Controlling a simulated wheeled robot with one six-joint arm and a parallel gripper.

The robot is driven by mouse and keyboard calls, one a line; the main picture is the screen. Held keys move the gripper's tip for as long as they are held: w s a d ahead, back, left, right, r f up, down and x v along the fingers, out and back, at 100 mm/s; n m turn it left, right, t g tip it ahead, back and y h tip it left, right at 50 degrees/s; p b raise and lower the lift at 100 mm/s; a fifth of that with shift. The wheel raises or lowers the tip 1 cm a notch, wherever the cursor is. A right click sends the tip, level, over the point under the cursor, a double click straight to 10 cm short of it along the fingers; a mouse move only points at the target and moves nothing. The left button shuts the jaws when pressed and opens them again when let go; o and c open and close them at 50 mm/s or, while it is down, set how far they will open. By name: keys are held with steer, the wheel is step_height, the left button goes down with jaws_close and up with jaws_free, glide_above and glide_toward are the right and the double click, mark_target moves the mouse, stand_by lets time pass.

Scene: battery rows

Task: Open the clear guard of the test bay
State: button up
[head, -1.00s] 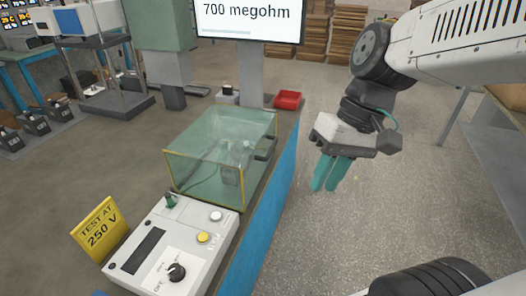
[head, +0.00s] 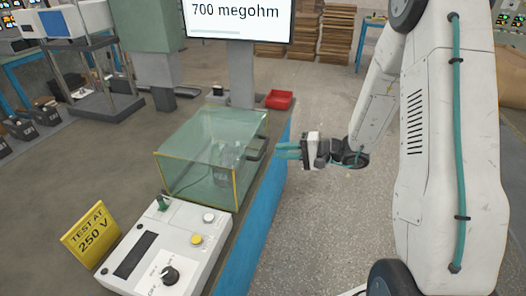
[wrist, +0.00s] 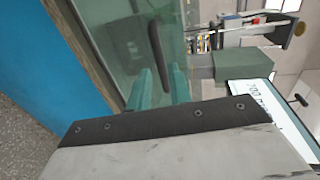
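The clear guard (head: 205,150) is a greenish see-through box with yellow edges, sitting down over the test bay on the bench. Its dark bar handle (head: 257,148) is on the right side and also shows upright in the wrist view (wrist: 156,42). Dim grey items are visible inside the guard. My gripper (head: 277,150) has teal fingers pointing left at the handle side. In the wrist view the fingertips (wrist: 159,72) are apart with a gap between them, just short of the handle and lined up with it. Nothing is held.
A white tester (head: 165,250) with knob and buttons stands in front of the guard, beside a yellow "TEST AT 250 V" sign (head: 90,233). A red tray (head: 279,100) and a screen reading 700 megohm (head: 238,15) are behind.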

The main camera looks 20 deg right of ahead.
mark_target(262, 149)
steer(key=x, duration=0.7)
steer(key=shift+w+a+f, duration=0.2)
steer(key=shift+w, duration=0.15)
steer(key=shift+c, duration=0.2)
jaws_close()
